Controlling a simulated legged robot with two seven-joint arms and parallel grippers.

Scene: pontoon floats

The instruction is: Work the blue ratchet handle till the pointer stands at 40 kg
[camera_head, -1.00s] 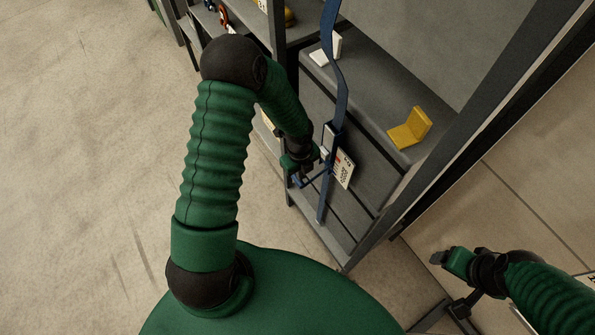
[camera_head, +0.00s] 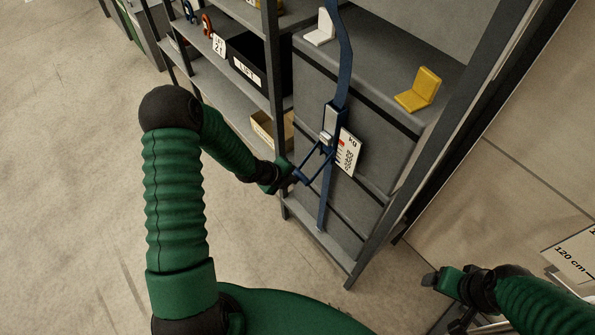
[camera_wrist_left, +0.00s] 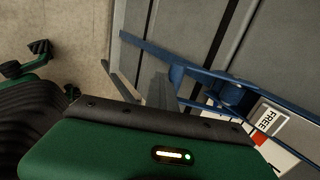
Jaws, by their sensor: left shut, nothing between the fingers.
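The blue ratchet handle (camera_head: 314,168) sticks out to the left from the ratchet on a vertical blue strap (camera_head: 343,60), in front of a grey case. My left gripper (camera_head: 293,178) is shut and empty, right beside the handle's outer end; I cannot tell if they touch. In the left wrist view the blue handle (camera_wrist_left: 205,75) lies just beyond the fingers. A white kg scale card (camera_head: 347,157) with a red mark is right of the ratchet; the pointer's reading is too small to tell. My right gripper (camera_head: 431,281) is low at the right, away from the strap.
The grey rack post (camera_head: 273,90) stands close left of the handle. A yellow bracket (camera_head: 421,90) and a white bracket (camera_head: 321,27) sit on the case top. A black bin (camera_head: 246,62) and a cardboard box (camera_head: 268,130) are on the left shelves. Floor at left is clear.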

